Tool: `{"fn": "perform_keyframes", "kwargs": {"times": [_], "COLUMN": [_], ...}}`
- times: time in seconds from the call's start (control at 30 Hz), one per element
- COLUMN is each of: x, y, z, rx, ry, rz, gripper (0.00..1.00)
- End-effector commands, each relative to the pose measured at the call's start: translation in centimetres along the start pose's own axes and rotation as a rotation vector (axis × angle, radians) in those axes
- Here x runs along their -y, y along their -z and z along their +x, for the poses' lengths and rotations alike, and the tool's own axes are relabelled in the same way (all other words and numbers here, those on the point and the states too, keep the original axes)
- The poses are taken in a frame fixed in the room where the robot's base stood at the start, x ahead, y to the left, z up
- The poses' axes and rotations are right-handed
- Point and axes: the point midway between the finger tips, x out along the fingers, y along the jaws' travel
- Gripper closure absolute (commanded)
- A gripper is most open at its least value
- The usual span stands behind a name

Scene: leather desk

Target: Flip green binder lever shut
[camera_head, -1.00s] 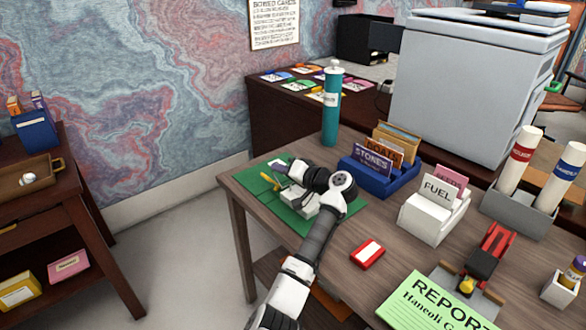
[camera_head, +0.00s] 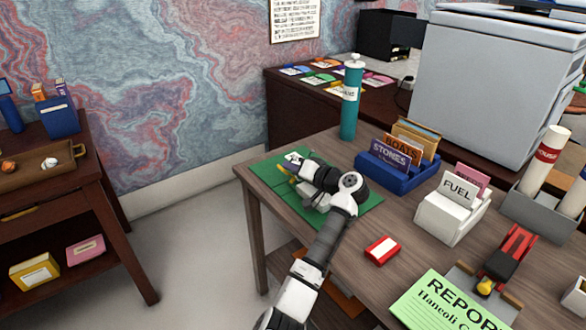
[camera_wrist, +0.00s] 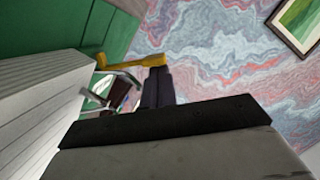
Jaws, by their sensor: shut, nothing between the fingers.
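The green binder (camera_head: 359,203) lies open on the near left corner of the desk, with a white stack of paper partly visible under my arm. In the wrist view its green cover (camera_wrist: 100,28) is at top left and the paper stack (camera_wrist: 40,100) at left. The yellow lever (camera_wrist: 136,61) sticks out to the right beside metal ring parts; a bit of yellow (camera_head: 284,172) also shows left of my gripper in the head view. My gripper (camera_wrist: 158,86) is shut and empty, its dark fingers close to the lever's end. Whether they touch it is unclear.
A red and white box (camera_head: 382,250) and a green report (camera_head: 447,306) lie on the desk to the right. A blue card holder (camera_head: 390,178) and a teal bottle (camera_head: 350,105) stand behind the binder. The desk's left edge is close to the binder.

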Motion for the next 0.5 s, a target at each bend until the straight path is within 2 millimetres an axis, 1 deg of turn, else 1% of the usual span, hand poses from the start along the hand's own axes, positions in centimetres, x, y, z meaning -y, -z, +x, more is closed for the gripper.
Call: {"fn": "perform_keyframes", "kwargs": {"times": [0.27,0.5], "x": [0.0,0.2], "y": [-0.6,-1.6], "z": [0.1,0.3], "rx": [0.001,0.000], "ry": [-0.014,-0.045], "rz": [-0.053,-0.176], "gripper": [1.00,1.00]}}
